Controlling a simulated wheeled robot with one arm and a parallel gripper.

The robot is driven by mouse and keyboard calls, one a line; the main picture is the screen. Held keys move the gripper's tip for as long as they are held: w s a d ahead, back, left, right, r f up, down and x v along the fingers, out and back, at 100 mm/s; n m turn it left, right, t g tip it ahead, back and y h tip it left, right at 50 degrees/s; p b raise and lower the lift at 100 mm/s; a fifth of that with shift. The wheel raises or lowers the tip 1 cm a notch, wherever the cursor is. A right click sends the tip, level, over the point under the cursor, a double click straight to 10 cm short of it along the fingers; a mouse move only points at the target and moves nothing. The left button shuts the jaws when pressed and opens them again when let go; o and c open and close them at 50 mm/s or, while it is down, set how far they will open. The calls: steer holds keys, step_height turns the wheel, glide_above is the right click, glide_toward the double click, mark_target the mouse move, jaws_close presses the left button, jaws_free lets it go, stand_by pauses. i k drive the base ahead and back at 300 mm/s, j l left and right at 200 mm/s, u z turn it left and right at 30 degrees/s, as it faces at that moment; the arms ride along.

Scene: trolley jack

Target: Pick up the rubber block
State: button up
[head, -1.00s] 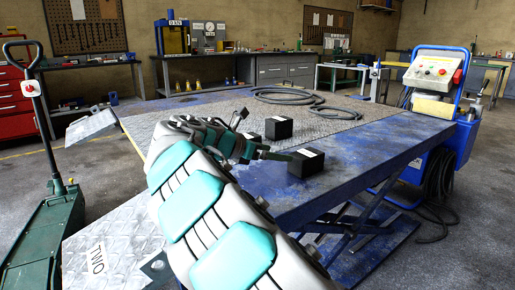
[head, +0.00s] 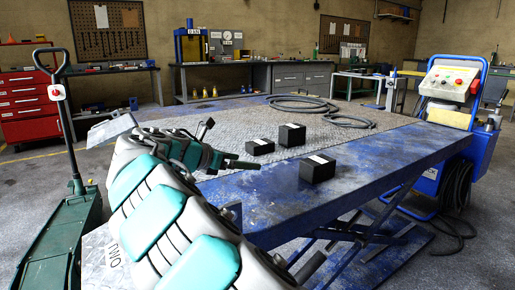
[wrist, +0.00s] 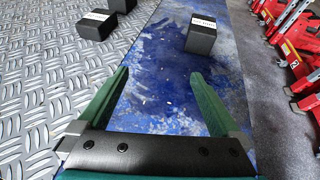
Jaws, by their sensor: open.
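Three black blocks with white labels sit on the blue lift table (head: 385,155); I cannot tell by sight which are rubber. The nearest block (head: 317,169) is on the blue painted border, and it shows ahead and right of centre in the wrist view (wrist: 200,39). A lower block (head: 260,147) and a taller block (head: 290,137) stand farther back by the tread plate; the wrist view shows them at upper left (wrist: 95,27). My gripper (wrist: 160,73) has its two green fingers spread with nothing between them. It is short of the blocks, left of the nearest one in the head view.
Grey hoses (head: 303,104) lie farther back on the table. A blue control cart (head: 447,115) stands at its right end. Red equipment (wrist: 296,45) is right of the table in the wrist view. The blue surface before the nearest block is clear.

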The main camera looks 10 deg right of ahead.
mark_target(261, 146)
steer(key=i+l+u, duration=0.2)
steer(key=i, duration=0.25)
steer(key=i+l+u, duration=0.1)
steer(key=i+u, duration=0.15)
steer(key=i, duration=0.2)
